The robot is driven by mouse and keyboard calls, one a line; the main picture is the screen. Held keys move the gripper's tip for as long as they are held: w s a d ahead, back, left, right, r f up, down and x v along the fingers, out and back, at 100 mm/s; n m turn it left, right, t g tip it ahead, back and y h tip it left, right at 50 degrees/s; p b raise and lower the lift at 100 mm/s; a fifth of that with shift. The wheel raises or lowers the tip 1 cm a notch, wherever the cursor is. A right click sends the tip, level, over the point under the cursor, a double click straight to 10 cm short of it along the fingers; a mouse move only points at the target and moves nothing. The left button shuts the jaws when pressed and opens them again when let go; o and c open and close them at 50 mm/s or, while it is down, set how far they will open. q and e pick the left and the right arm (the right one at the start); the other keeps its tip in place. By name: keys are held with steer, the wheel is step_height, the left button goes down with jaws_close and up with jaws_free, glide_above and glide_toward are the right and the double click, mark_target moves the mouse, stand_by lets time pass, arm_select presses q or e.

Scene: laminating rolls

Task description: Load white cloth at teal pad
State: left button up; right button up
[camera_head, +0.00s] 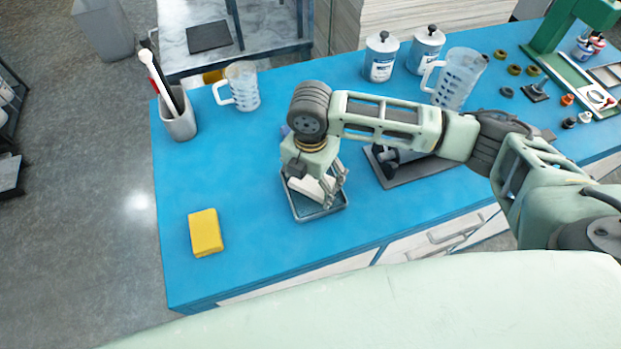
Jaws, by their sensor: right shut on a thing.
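My right gripper (326,192) comes in from the right and reaches down over a small grey tray (318,215) on the blue table. It is shut on a white cloth (306,188), which lies within the tray's outline as seen from above. I cannot tell whether the cloth touches the tray floor. The wrist and fingers hide part of the cloth and of the tray. I cannot make out a teal pad for sure. My left gripper is out of view.
A yellow block (206,232) lies at the left on the blue table (255,215). A dark plate (408,174) with a black tool is under my right forearm. A pen cup (179,122), jugs (241,86) and white cans (381,58) stand behind.

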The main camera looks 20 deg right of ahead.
mark_target(311, 184)
steer(key=shift+f, duration=0.4)
steer(key=shift+s+f+p, duration=0.1)
steer(key=shift+f+p, duration=0.05)
steer(key=shift+p, duration=0.15)
stand_by(2.0)
step_height(311, 184, up, 7)
steer(key=p, duration=0.8)
stand_by(0.4)
stand_by(0.5)
